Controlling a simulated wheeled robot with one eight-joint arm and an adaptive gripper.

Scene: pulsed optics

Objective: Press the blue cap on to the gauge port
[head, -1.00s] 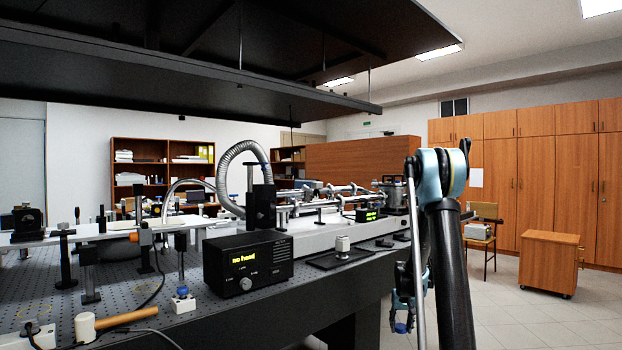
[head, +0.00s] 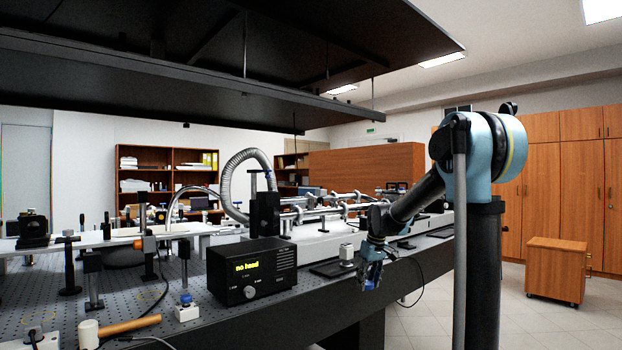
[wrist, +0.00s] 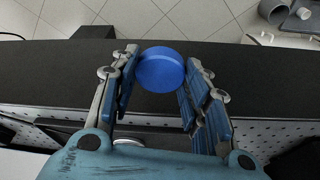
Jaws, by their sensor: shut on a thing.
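My gripper (head: 372,268) is at the front edge of the optical bench, right of the black "no heat" box. In the wrist view my gripper (wrist: 161,62) is shut on the round blue cap (wrist: 160,70), held between its blue finger pads near the fingertips. The cap also shows small in the head view (head: 370,285), at the lower end of the fingers. Below it in the wrist view is the dark bench edge. I cannot tell which fitting is the gauge port.
The black control box (head: 252,271) stands left of my gripper. A pale knobbed piece (head: 346,254) sits on a dark tray just behind it. A mallet (head: 125,325) and a small white block (head: 186,308) lie further left. A dark shelf (head: 200,100) overhangs the bench.

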